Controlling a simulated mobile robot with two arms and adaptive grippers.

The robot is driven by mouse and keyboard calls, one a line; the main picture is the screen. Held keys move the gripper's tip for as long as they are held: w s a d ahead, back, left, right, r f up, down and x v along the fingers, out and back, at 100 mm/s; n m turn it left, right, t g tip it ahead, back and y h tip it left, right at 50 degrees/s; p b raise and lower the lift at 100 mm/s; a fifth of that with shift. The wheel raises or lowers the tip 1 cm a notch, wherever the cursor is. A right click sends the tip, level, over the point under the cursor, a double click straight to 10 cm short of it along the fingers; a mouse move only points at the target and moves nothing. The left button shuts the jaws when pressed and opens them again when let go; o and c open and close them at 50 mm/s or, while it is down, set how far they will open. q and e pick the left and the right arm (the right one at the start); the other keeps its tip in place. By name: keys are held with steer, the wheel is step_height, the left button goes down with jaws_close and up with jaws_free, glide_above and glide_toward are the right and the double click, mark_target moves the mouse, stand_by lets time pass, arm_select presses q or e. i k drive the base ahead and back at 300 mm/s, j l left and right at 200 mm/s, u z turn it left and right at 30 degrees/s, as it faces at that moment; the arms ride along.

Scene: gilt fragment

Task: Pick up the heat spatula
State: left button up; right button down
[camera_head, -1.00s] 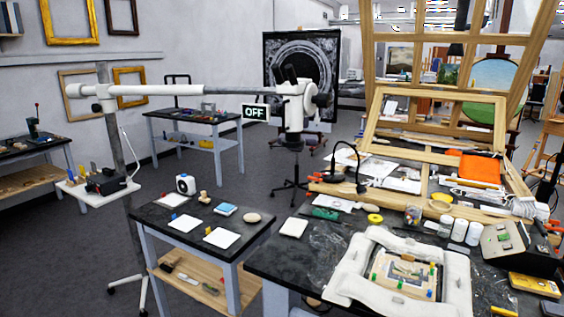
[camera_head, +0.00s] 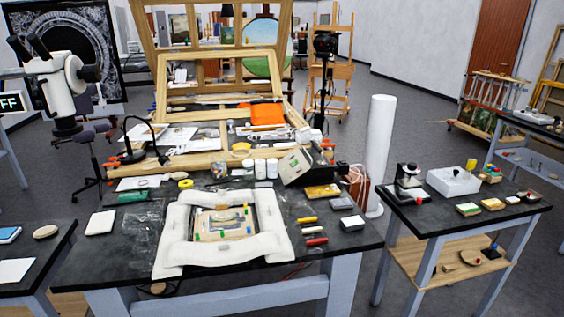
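I cannot pick out the heat spatula with certainty. A grey control box (camera_head: 293,166) stands at the right back of the main dark table (camera_head: 330,250). Small dark and red items and thin cables (camera_head: 352,178) are beside it, too small to tell apart. Several short coloured-handled tools, one yellow (camera_head: 307,220) and one red (camera_head: 317,241), lie in front of them on the table's right part. A small gilt-framed fragment (camera_head: 222,223) lies inside white padded bolsters (camera_head: 174,235) at the table's middle. Neither of my grippers is in view.
A white upright cylinder (camera_head: 379,150) stands between the main table and a right side table (camera_head: 450,222) with a small microscope (camera_head: 408,182) and a white box (camera_head: 453,181). A boom microscope (camera_head: 58,85) hangs at left. A wooden easel frame (camera_head: 215,95) rises behind the table.

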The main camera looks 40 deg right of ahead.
mark_target(315, 146)
steer(key=i+l+z, duration=0.3)
steer(key=z, duration=0.2)
steer(key=i+l+z, duration=0.15)
steer(key=i+z, duration=0.8)
steer(key=k+l, duration=0.05)
steer(key=k, duration=0.05)
